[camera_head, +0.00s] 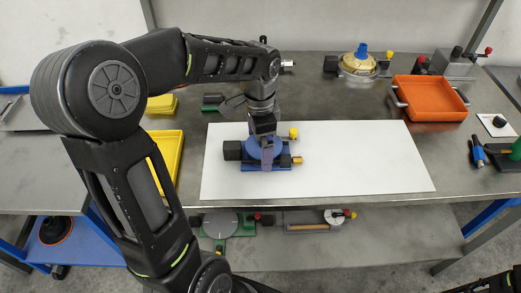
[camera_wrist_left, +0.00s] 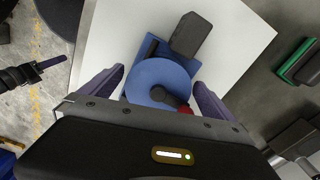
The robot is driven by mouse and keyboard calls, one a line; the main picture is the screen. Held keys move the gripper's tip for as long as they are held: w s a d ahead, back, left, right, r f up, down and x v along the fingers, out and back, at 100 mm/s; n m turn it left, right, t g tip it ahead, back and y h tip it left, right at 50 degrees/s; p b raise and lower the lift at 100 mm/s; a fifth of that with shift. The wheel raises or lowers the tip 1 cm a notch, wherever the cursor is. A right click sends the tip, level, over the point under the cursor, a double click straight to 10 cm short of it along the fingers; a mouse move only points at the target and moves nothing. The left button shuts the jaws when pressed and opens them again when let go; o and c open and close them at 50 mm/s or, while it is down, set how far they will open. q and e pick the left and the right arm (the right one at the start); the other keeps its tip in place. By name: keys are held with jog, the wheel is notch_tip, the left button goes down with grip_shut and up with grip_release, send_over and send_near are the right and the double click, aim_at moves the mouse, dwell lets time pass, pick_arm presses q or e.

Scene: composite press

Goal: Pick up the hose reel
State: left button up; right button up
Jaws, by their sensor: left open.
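A blue reel-like unit, which I take as the hose reel (camera_head: 281,167), sits on the white board. It has a round blue disc, a black block at its left and a yellow-brass fitting at its right. In the left wrist view the blue disc (camera_wrist_left: 158,84) lies between the two purple fingers. My left gripper (camera_head: 266,152) is over the unit, open, with a finger on either side; contact cannot be told. It also shows in the left wrist view (camera_wrist_left: 159,76). My right gripper (camera_wrist_left: 50,63) shows partly at the left edge of that view; its opening cannot be told.
The white board (camera_head: 370,160) is clear to the right of the unit. An orange tray (camera_head: 430,98), a gold fixture with a blue cap (camera_head: 358,64) and a grey block (camera_head: 452,64) stand behind. Yellow bins (camera_head: 166,148) are at left, and a lower shelf (camera_head: 380,245) holds more fixtures.

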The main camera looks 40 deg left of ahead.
aim_at(260, 145)
pick_arm(q)
jog(key=c, duration=1.7)
notch_tip(260, 145, up, 10)
jog(key=shift+r, duration=0.1)
dwell(0.6)
